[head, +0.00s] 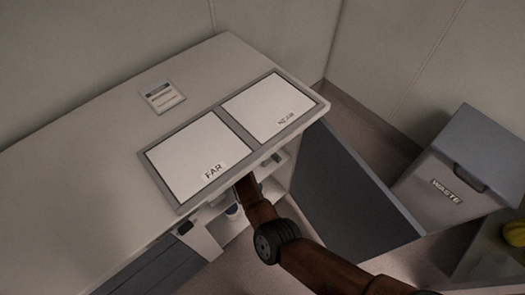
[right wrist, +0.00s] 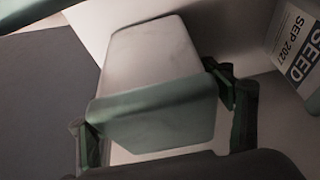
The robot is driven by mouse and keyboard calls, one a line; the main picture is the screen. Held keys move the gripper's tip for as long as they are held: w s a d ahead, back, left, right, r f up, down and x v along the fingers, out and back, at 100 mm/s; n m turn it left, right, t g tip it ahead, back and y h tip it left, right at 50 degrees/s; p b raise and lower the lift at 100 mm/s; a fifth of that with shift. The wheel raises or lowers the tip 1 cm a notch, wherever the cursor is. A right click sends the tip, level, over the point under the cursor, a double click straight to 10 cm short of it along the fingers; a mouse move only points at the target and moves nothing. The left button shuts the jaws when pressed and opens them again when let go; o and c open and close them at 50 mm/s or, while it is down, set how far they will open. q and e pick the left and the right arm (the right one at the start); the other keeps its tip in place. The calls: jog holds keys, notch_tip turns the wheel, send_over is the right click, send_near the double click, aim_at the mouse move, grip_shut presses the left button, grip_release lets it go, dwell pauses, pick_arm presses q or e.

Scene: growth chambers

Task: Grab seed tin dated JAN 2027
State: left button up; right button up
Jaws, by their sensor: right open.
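In the right wrist view a pale box-shaped tin (right wrist: 155,60) with a greenish lower face stands between the fingers of my right gripper (right wrist: 152,105). The gripper is open, with one finger on each side of the tin. No label or date shows on this tin's visible faces. Another tin (right wrist: 292,50), at the upper right, carries a label reading SEED and SEP with a year whose last digit is hard to read. In the head view my right arm reaches under the counter, and its gripper is hidden there. My left gripper is not in view.
The counter (head: 75,150) has two white panels marked FAR (head: 185,150) and NEAR (head: 268,103), and a small card (head: 162,96). Below, a dark cabinet door (head: 345,195) stands open beside my arm. A WASTE bin (head: 455,165) stands at right, near a yellow object (head: 515,234).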

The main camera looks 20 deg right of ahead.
jog(key=shift+r, duration=0.1)
jog(key=c, duration=1.4)
